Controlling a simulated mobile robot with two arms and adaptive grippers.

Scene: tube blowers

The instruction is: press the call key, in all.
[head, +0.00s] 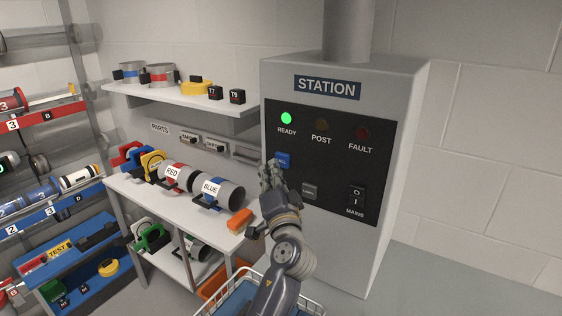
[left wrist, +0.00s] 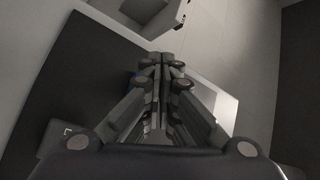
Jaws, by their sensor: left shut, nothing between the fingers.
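The grey station cabinet (head: 385,120) has a dark panel (head: 340,150) with a small blue key (head: 283,160) at its left side. The lettering on this key is too small to read surely, so I cannot tell if it is the call key. My left gripper (head: 268,168) is shut and empty, its fingertips just left of and slightly below the blue key. I cannot tell whether they touch the panel. In the left wrist view the closed fingers (left wrist: 162,62) point at the dark panel, hiding most of the blue key.
A grey key (head: 310,191) and a mains switch (head: 356,198) sit lower on the panel. The green READY lamp (head: 286,118) is lit; POST and FAULT look dark. A parts bench (head: 150,192) with tubes and an orange block (head: 240,219) stands left, below a shelf (head: 180,97).

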